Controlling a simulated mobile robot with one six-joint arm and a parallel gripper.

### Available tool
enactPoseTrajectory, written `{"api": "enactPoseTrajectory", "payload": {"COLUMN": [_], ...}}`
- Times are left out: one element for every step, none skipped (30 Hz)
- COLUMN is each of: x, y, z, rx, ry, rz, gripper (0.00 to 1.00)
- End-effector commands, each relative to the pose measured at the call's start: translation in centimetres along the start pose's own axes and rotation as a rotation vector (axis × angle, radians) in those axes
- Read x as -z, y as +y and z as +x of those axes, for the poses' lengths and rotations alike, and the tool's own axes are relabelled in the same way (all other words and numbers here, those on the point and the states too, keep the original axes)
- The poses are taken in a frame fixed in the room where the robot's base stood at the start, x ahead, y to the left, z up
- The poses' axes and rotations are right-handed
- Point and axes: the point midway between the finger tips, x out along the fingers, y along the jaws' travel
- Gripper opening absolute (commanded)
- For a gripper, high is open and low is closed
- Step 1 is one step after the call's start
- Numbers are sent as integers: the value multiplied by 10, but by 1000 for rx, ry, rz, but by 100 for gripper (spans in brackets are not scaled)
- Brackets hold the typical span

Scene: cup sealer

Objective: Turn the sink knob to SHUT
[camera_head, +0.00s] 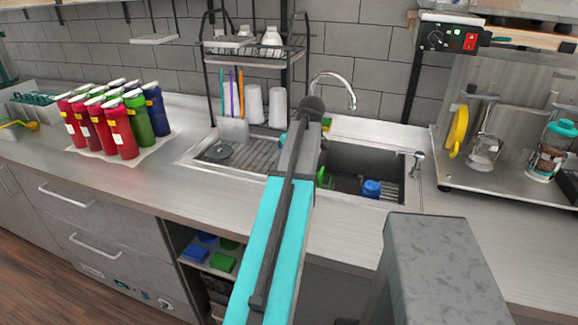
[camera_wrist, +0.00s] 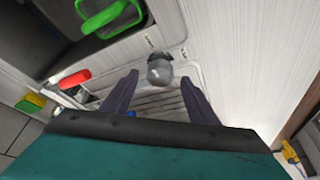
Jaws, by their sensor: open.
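The sink knob (camera_wrist: 160,70) is a small grey rounded knob on a pale plate at the sink's edge, in the upper middle of the wrist view. Small marks beside it are too small to read. My gripper (camera_wrist: 159,82) is open, with one dark finger on each side of the image below the knob. The knob shows between and just beyond the fingertips; I cannot tell whether either finger touches it. In the head view my arm covers this part of the sink, hiding the knob and gripper. The sink basin (camera_head: 345,160) and the faucet (camera_head: 335,78) show there.
A green-handled item (camera_wrist: 108,16) lies in the basin, and a red object (camera_wrist: 75,79) is left of the gripper. A drying rack (camera_head: 255,55) stands behind the ribbed drainboard. Several colored bottles (camera_head: 120,130) stand on the left counter. The front counter (camera_wrist: 245,60) beside the knob is clear.

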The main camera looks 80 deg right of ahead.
Motion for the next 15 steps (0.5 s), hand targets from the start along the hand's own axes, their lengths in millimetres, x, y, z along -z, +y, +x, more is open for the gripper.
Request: {"api": "enactPoseTrajectory", "payload": {"x": [0,0,0,0,0,0,1,0,0,0,1,1,1,1,1], "y": [0,0,0,0,0,0,0,0,0,0,0,0,0,0,0], "z": [-5,-8,-12,-16,-19,-24,-28,-31,-36,-40,-43,-48,-52,-55,-60], "rx": [-2,-3,-2,-2,-2,-2,-2,-2,-1,-1,-2,-2,-1,-1,-1], "ry": [2,2,2,2,2,3,3,2,2,2,3,2,2,2,2], "rz": [0,0,0,0,0,0,0,0,0,0,-1,-1,-1,-1,-1], "gripper": [54,54,54,54,54,54,54,54,54,54,54,54,54,54,54]}}
